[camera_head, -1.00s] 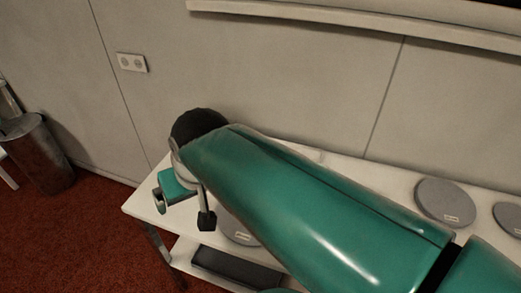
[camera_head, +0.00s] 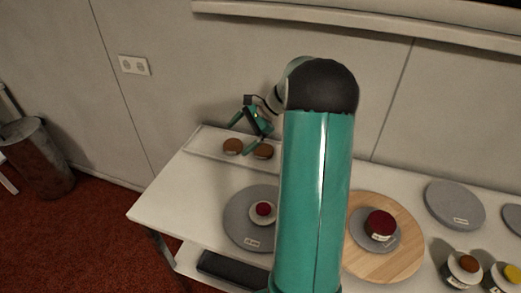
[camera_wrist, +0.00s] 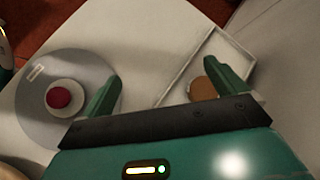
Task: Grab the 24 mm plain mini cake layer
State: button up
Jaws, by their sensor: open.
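Two plain brown mini cake layers, a left one (camera_head: 233,146) and a right one (camera_head: 263,152), lie on a shallow white tray (camera_head: 205,140) at the back left of the table. I cannot tell which is 24 mm. My gripper (camera_head: 246,133) is open and empty above the tray, close over the layers. In the wrist view one brown layer (camera_wrist: 201,89) shows beside the right finger, partly hidden by it. The other layer is not visible there. The open jaws (camera_wrist: 162,76) also show in the wrist view.
A grey turntable (camera_head: 236,222) with a red-topped cake (camera_head: 263,209) stands in front of the tray. A wooden board (camera_head: 385,265) with a dark red cake (camera_head: 380,224) is right of my arm. Another grey disc (camera_head: 455,203) and small cakes stand further right. A wall is behind.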

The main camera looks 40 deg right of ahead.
jog(key=d+f+m+t+y, duration=0.1)
jog(key=d+f+m+t, duration=0.1)
jog(key=d+f+m, duration=0.35)
jog(key=m+t, duration=0.3)
send_near(268, 149)
jog(key=x, duration=0.2)
jog(key=shift+w+a+n, duration=0.2)
jog(key=shift+a+n, duration=0.05)
jog(key=shift+a, duration=0.2)
jog(key=shift+f+t, duration=0.25)
jog(key=shift+t, duration=0.05)
jog(key=x, duration=0.7)
jog(key=shift+f, duration=0.2)
jog(key=c, duration=1.1)
